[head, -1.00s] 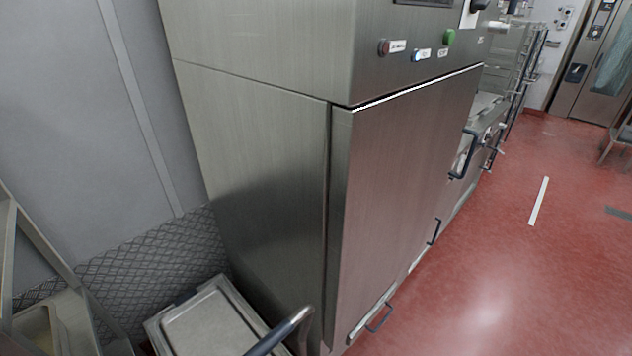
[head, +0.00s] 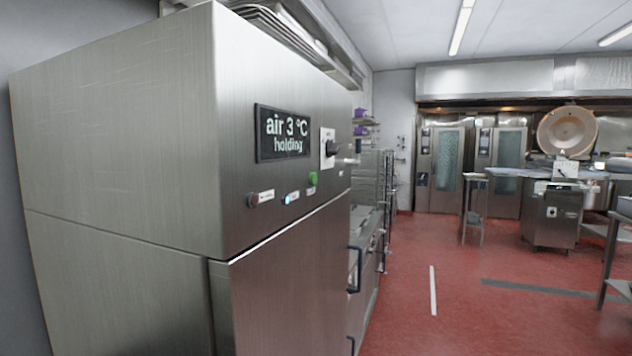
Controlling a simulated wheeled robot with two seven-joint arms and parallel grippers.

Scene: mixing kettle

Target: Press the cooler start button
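The cooler (head: 125,150) is a tall stainless steel cabinet filling the left half of the head view. Its dark display (head: 283,134) reads "air 3 °C holding". Below the display is a row of controls: a dark reddish button (head: 253,200) with a white label, a lit blue-white button (head: 289,198) with a label, and a green button (head: 313,178) at the right. The labels are too small to read. A black rotary switch (head: 331,148) on a white plate is right of the display. Neither of my grippers is in view.
Red floor (head: 430,325) is open to the right. A tilted kettle (head: 567,131), ovens (head: 447,170) and steel tables stand further back.

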